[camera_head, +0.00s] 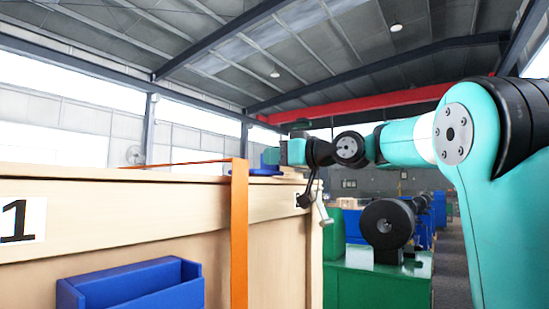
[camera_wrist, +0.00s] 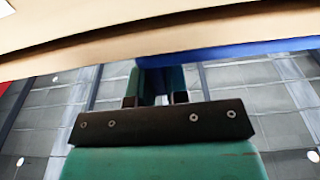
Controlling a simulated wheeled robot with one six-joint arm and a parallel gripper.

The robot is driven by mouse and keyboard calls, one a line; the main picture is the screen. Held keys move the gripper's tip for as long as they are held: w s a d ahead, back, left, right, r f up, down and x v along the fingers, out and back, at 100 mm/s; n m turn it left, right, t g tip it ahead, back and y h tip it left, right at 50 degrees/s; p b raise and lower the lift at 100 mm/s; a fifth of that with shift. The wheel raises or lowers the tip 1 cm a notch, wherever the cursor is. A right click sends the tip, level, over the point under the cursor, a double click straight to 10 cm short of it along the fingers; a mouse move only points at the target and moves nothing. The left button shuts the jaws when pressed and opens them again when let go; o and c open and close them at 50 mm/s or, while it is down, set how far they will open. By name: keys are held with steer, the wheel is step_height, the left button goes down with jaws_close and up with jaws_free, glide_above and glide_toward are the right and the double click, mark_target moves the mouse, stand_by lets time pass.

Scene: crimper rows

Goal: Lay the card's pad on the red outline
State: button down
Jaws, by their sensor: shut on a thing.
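My gripper (camera_head: 271,157) is at the top of the pale wooden crate, near its right end. In the wrist view my gripper (camera_wrist: 155,82) has its two teal fingers shut on a blue piece (camera_wrist: 240,50), which I take to be the card's pad. Its flat blue part also shows in the head view (camera_head: 265,172), low at the crate's top edge. I cannot tell whether it touches the crate.
The wooden crate (camera_head: 120,225) fills the left, with a "1" label (camera_head: 20,220) and a blue bin (camera_head: 135,287) on its front. An orange strap (camera_head: 239,235) runs over it. Green machinery (camera_head: 375,280) stands beyond.

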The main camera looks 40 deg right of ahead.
steer(key=shift+f+b, duration=0.25)
steer(key=shift+b, duration=0.05)
steer(key=c, duration=1)
jaws_free()
steer(key=shift+c, duration=0.2)
